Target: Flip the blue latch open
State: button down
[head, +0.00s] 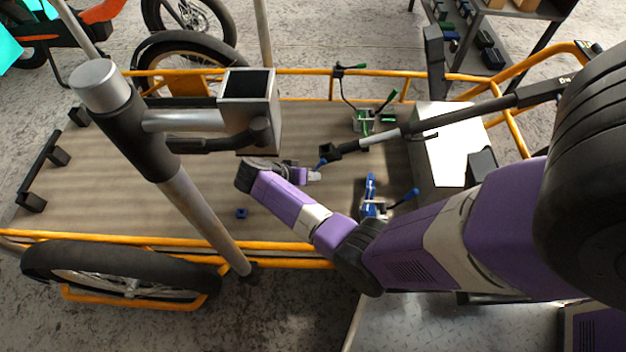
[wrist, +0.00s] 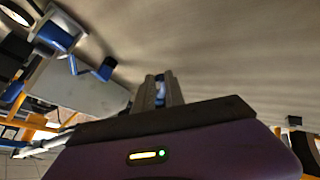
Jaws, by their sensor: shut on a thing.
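The blue latch (head: 370,190) stands on the cargo bed, with a dark lever ending in a blue tip (head: 413,193) to its right. It also shows at the upper left in the wrist view (wrist: 58,32), with its blue-tipped lever (wrist: 105,68). My gripper (head: 316,176) is up and left of this latch, apart from it. In the wrist view the fingers (wrist: 159,93) are close together on a small bluish thing (wrist: 161,90). In the head view a small blue piece (head: 322,163) shows at the fingertips; its full shape is hidden.
A green latch (head: 365,121) sits farther back on the bed. A dark rod (head: 365,140) crosses above the bed near my gripper. A small blue block (head: 241,213) lies on the bed. A grey post (head: 190,190) rises at left; yellow rails (head: 290,71) border the bed.

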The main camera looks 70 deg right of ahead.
jog(key=shift+m, duration=0.3)
jog(key=c, duration=1.7)
grip_release()
jog(key=shift+w, duration=0.1)
jog(key=shift+p+v, duration=1.1)
jog(key=shift+v, duration=2.7)
jog(key=shift+w, duration=0.1)
